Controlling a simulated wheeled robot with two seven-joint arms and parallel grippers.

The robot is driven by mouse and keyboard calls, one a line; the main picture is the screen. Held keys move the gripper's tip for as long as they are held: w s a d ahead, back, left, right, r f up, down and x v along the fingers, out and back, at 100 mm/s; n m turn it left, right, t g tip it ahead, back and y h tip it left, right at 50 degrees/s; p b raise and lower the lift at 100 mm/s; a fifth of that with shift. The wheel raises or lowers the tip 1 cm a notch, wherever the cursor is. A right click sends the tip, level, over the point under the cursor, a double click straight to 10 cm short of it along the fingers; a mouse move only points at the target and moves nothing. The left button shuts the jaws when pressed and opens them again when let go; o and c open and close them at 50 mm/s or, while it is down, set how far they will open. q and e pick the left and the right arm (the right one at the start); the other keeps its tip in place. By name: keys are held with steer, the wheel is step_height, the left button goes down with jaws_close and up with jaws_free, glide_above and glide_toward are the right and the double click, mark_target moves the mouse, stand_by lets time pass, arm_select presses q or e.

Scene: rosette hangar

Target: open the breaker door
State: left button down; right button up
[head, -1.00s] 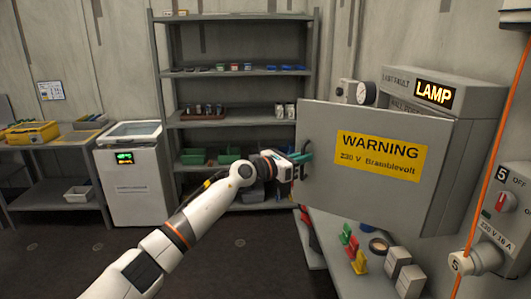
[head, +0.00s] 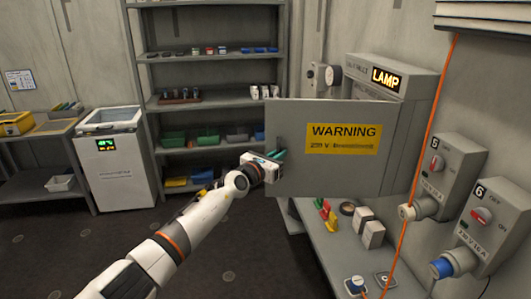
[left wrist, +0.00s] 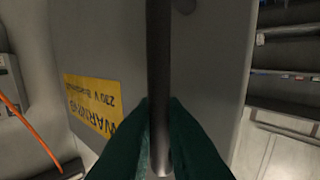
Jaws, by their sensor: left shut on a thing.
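The breaker door (head: 300,170) is a grey panel with a yellow WARNING sign, right of centre in the head view. A dark upright bar handle (left wrist: 159,60) runs down the middle of the left wrist view, with the door's face (left wrist: 210,70) behind it. My left gripper (head: 279,155) is at the door's left edge. Its green fingers (left wrist: 160,135) are shut around the lower-pictured part of the handle. The fingers hide part of the bar. My right gripper is not in view.
A LAMP box (head: 395,85) stands behind the door. An orange cable (head: 432,130) hangs near wall sockets (head: 450,165) at the right. A bench (head: 335,240) with coloured pieces is below the door. Shelves (head: 205,55) stand behind. The floor (head: 60,235) at left is clear.

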arm_select(q)
steer(key=shift+d, duration=0.1)
steer(key=c, duration=1.8)
jaws_free()
steer(key=shift+d, duration=0.1)
steer(key=shift+c, duration=0.2)
steer(key=v, duration=1.2)
steer(key=shift+p, duration=0.35)
steer(key=shift+w, duration=0.15)
